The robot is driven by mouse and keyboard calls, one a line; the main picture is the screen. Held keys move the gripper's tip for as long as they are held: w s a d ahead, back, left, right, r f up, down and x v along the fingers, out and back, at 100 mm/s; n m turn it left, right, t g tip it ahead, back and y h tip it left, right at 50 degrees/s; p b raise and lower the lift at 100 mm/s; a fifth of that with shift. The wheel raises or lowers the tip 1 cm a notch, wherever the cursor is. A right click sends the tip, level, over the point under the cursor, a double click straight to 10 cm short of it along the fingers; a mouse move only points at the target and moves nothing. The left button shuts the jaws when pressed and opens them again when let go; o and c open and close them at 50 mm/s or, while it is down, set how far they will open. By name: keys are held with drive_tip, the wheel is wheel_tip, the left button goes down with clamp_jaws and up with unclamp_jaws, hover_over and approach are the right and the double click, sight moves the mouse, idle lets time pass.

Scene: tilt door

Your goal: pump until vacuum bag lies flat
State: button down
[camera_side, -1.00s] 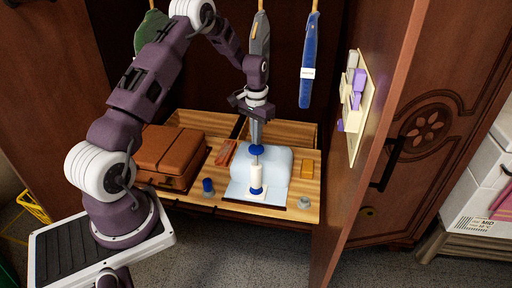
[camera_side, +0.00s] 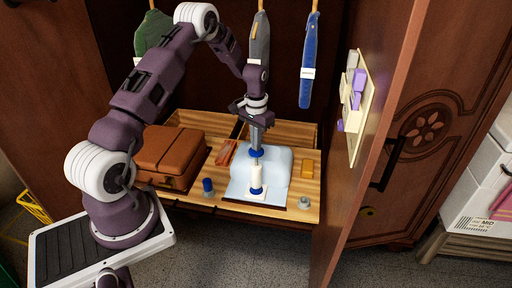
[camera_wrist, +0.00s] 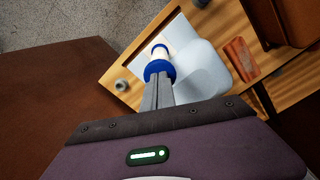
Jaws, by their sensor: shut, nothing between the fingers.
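The vacuum bag (camera_side: 277,163) is pale blue and puffed up, lying on a light sheet on the wooden shelf. In the wrist view the bag (camera_wrist: 200,78) bulges to the right of the pump. The white pump (camera_side: 256,177) stands upright in front of the bag, with a blue knob (camera_side: 256,153) on top and a blue collar lower down. My gripper (camera_side: 256,147) points down with its fingers shut and empty, tips at the top of the knob. In the wrist view the fingertips (camera_wrist: 158,82) meet the blue knob (camera_wrist: 159,69); the exact contact is hidden.
A brown suitcase (camera_side: 168,154) sits to the left on the shelf (camera_side: 228,203). An open door (camera_side: 370,130) stands at right.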

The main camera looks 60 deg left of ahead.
drive_tip(key=shift+f, duration=2.2)
drive_tip(key=shift+r, duration=2.1)
drive_tip(key=shift+r, duration=1.05)
